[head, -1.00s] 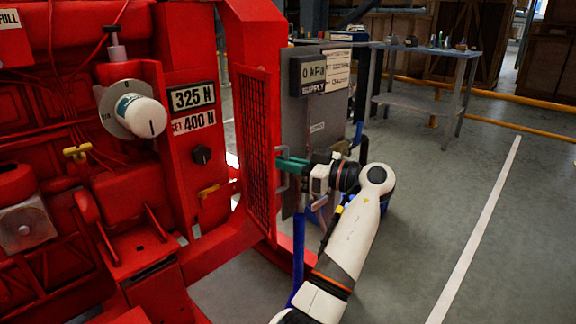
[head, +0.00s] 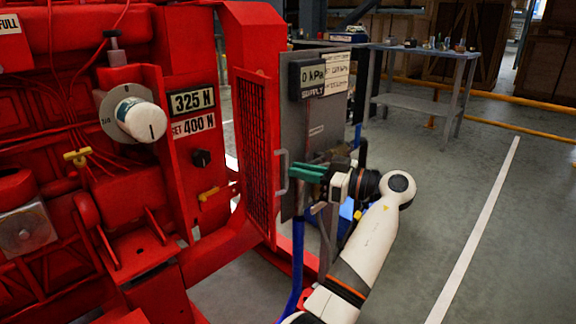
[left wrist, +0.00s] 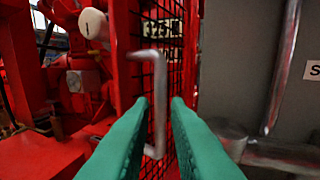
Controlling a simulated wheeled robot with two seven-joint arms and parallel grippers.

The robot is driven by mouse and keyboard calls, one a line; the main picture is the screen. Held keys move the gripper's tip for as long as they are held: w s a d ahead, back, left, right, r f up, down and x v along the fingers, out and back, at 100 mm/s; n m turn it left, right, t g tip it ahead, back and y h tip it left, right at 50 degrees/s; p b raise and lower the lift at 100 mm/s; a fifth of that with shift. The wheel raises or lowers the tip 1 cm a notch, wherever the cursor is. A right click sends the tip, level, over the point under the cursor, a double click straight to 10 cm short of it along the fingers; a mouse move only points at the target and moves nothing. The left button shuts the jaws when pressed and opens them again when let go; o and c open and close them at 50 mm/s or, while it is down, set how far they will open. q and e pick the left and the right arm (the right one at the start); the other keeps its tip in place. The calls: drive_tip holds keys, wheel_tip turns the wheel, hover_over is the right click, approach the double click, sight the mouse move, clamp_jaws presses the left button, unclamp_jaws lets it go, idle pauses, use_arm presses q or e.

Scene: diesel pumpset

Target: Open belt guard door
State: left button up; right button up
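The belt guard door (head: 257,155) is a red mesh panel in a red frame at the side of the red machine. Its pale vertical bar handle (head: 283,172) is on the door's right edge. My left gripper (head: 298,173), with green fingers, is just right of the handle, with a small gap between. In the left wrist view its two fingers (left wrist: 160,103) are apart and empty. The handle (left wrist: 160,100) appears between the fingertips there, seemingly just beyond them. The red mesh shows behind the handle. My right gripper is not in view.
A grey supply cabinet (head: 312,135) with a kPa display (head: 308,77) stands close behind the gripper. A blue post (head: 297,262) rises below it. A metal table (head: 425,102) stands farther back. The floor (head: 440,190) to the right is clear.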

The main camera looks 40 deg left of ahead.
use_arm(q)
drive_tip(key=p+v, duration=0.1)
drive_tip(key=v, duration=0.6)
drive_tip(key=shift+d, duration=0.4)
drive_tip(key=shift+w, duration=0.1)
